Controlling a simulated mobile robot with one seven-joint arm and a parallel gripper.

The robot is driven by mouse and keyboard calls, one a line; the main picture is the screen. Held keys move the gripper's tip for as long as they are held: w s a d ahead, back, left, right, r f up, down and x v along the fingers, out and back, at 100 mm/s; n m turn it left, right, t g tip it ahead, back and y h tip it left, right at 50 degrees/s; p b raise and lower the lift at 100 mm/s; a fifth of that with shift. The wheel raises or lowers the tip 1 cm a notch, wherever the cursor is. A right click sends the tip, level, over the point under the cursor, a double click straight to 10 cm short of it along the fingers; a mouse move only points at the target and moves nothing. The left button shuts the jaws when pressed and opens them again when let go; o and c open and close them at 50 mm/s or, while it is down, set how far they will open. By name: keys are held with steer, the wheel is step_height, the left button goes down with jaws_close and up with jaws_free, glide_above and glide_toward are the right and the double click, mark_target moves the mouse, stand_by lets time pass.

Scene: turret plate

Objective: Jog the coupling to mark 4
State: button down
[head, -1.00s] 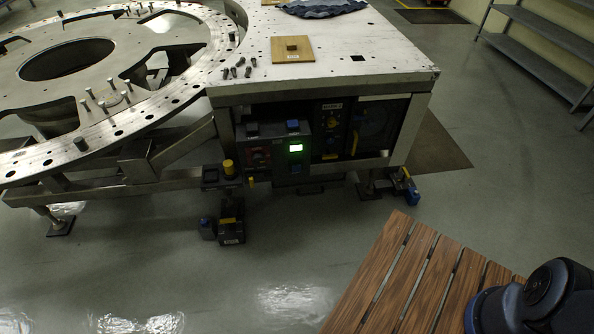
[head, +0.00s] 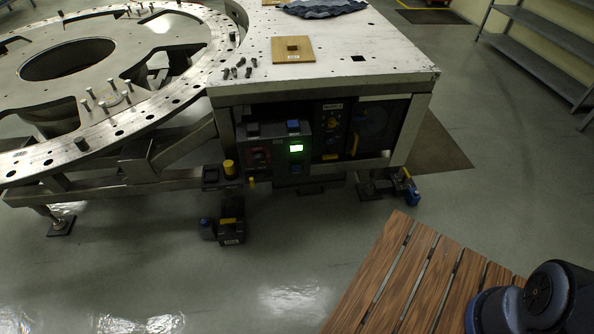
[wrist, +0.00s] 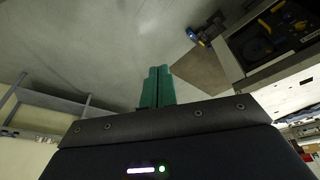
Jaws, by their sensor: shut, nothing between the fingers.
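The large metal ring plate (head: 150,118), with holes and upright pins, fills the left of the head view. No part is clearly readable as the coupling or mark 4. My gripper is not in the head view; only part of my arm shows at lower right.
The metal bench (head: 345,72) carries a wooden square (head: 277,49), several bolts and a dark blue cloth (head: 325,7). A slatted wooden platform (head: 414,281) is at lower right. Grey shelves (head: 545,35) stand at upper right. The floor between is mostly clear.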

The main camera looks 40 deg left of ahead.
steer(key=w+a+f+n+g+h, duration=0.15)
steer(key=w+a+f, duration=0.25)
steer(key=w+a, duration=0.4)
steer(key=w+a+f+n+h, duration=0.1)
steer(key=w+a+f+n, duration=0.3)
steer(key=w+a, duration=0.5)
steer(key=w+a+f+n+t+h, duration=0.1)
steer(key=a+f+n+h, duration=0.1)
steer(key=a+f, duration=0.85)
steer(key=w+a+f+n+t+h, duration=0.1)
steer(key=w+a+f+n, duration=0.1)
steer(key=a+f, duration=0.8)
steer(key=s+a+f+n+t, duration=0.3)
steer(key=s+a+f, duration=0.2)
steer(key=a+f, duration=0.45)
steer(key=s+a+f+n+t, duration=0.3)
steer(key=s+a+f, duration=0.35)
steer(key=a, duration=0.65)
steer(key=s+a+f+n+t+y, duration=0.2)
steer(key=s+a+f+n, duration=0.2)
steer(key=s+f, duration=0.5)
steer(key=s+a+f+n+t+y, duration=0.3)
steer(key=s+a+f, duration=0.4)
steer(key=s+f, duration=0.2)
steer(key=shift+s+a+f+n+y, duration=0.25)
steer(key=shift+a+f+n+y, duration=0.15)
steer(key=shift+f, duration=0.5)
